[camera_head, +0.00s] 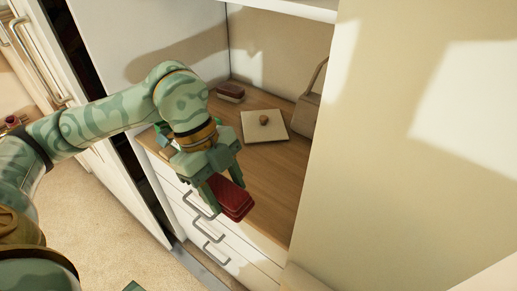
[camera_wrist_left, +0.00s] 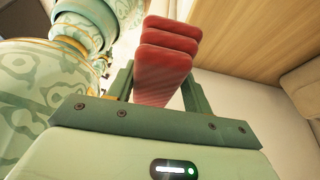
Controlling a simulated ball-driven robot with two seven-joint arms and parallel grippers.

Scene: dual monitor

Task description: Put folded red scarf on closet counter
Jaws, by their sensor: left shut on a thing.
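The folded red scarf (camera_head: 233,200) is a thick dark-red bundle held between the fingers of my left gripper (camera_head: 222,194). In the head view it is over the front part of the wooden closet counter (camera_head: 262,178); I cannot tell whether it touches the wood. In the left wrist view the scarf (camera_wrist_left: 166,62) shows its stacked folds, with the gripper's fingers (camera_wrist_left: 163,85) on both sides. The gripper is shut on it. My right gripper is not in view.
On the counter are a white square board (camera_head: 264,131) with a small brown knob, a dark brush-like object (camera_head: 230,92) at the back, and a beige bag (camera_head: 308,108) at right. A green item is partly hidden behind my arm. White drawers with handles (camera_head: 207,231) are below. A wall stands at right.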

